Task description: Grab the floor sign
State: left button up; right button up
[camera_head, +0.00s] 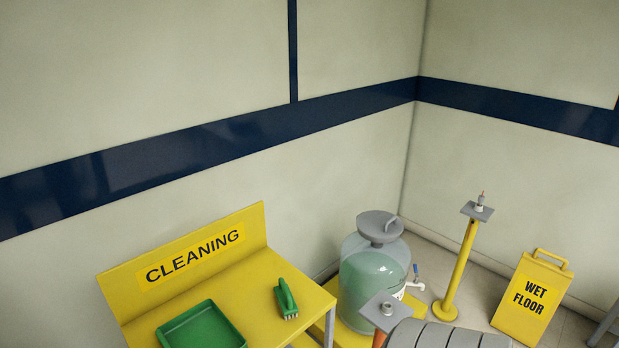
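The floor sign (531,301) is a yellow folding board with black "WET FLOOR" lettering and a handle loop on top. It stands upright on the tiled floor at the lower right, near the right wall. Its lower edge is close to the bottom of the view. Neither of my grippers shows in the head view.
A yellow table marked "CLEANING" (194,257) holds a green tray (201,328) and a green brush (285,299). A greenish tank (372,277) stands in the corner. A yellow post (461,262) and a grey ribbed object (440,335) are left of the sign.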

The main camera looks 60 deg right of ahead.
aim_at(536, 286)
jog(key=z, duration=3.4)
jog(key=i+l, duration=0.35)
jog(key=i, duration=0.15)
jog(key=i+l, duration=0.35)
jog(key=i, duration=0.15)
jog(key=i+l, duration=0.35)
jog(key=i, duration=0.2)
